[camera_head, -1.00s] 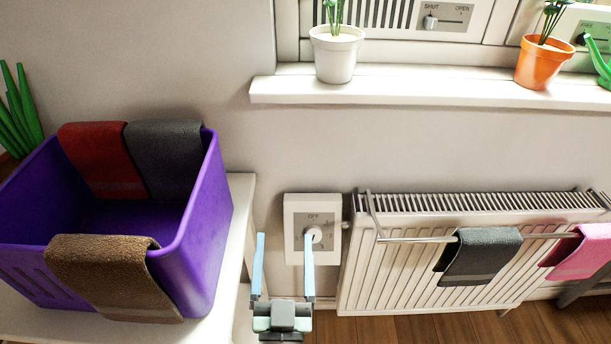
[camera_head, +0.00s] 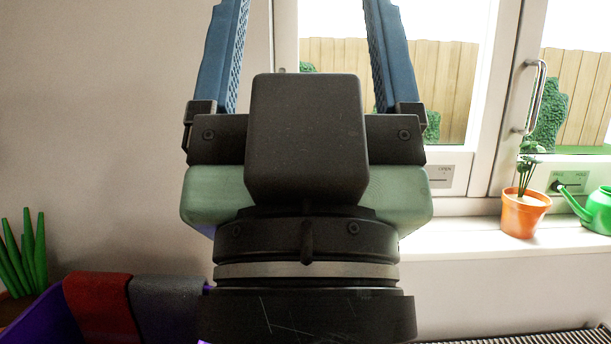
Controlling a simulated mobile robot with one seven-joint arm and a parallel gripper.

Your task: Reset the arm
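My gripper (camera_head: 300,60) fills the middle of the head view, close to the camera and pointing up. Its two blue fingers stand wide apart with nothing between them; their tips run past the top edge of the picture. Its dark body and wrist hide the middle of the wall, part of the window and part of the sill.
The purple crate (camera_head: 50,322) at lower left has a red cloth (camera_head: 98,303) and a grey cloth (camera_head: 166,306) over its rim. An orange plant pot (camera_head: 525,212) and a green watering can (camera_head: 597,208) stand on the window sill (camera_head: 460,240). The radiator top (camera_head: 530,337) shows below.

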